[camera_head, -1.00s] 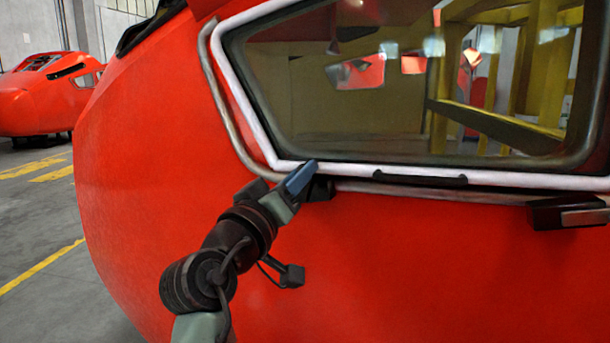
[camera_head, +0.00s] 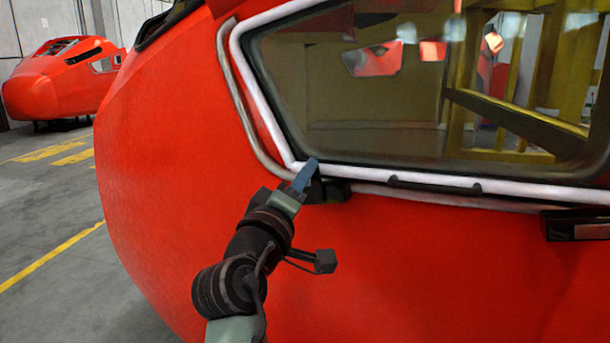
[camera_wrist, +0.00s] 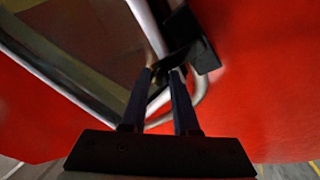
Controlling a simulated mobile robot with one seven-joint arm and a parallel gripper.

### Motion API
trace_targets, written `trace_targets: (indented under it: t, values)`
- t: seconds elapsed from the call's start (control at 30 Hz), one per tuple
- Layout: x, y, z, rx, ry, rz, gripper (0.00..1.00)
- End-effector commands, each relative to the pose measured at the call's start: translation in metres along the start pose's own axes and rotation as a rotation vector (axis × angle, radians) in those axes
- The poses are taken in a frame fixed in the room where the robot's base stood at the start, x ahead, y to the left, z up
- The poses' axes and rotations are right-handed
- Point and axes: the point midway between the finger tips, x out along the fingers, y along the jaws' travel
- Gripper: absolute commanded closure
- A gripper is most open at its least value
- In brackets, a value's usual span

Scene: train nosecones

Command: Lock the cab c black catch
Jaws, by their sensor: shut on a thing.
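The red cab nosecone (camera_head: 170,200) fills the middle and right of the head view. Its side window has a white frame (camera_head: 255,90). A black catch (camera_head: 337,191) sits below the window's lower left corner. My gripper (camera_head: 310,170) is at that corner, with its blue fingers largely hiding the catch's lever. In the wrist view my gripper (camera_wrist: 163,72) has its two dark fingers on either side of the black lever part, shut on it. The catch's black body (camera_wrist: 205,55) shows just beyond the fingertips, against the red shell.
A black handle (camera_head: 435,187) lies along the window's lower edge. Another black catch (camera_head: 575,226) is at the right edge. A grey rail (camera_head: 240,100) runs beside the window. A second red nosecone (camera_head: 65,80) stands far left; the grey floor (camera_head: 60,210) there is clear.

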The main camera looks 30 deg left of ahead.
Motion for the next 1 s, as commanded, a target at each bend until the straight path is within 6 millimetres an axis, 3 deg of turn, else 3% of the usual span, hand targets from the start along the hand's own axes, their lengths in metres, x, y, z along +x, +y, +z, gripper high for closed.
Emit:
trace_targets:
  t: [0.3, 0.33, 0.47, 0.8, 1.0]
  values:
    - [0.0, -0.001, -0.001, -0.002, 0.002, -0.001, 1.0]
    - [0.0, -0.001, -0.001, -0.002, 0.002, -0.001, 0.66]
    - [0.0, -0.001, -0.001, -0.001, 0.002, -0.001, 0.43]
    - [-0.002, -0.001, 0.0, 0.0, 0.001, 0.0, 0.42]
    - [-0.021, -0.004, 0.001, 0.001, 0.003, 0.0, 0.42]
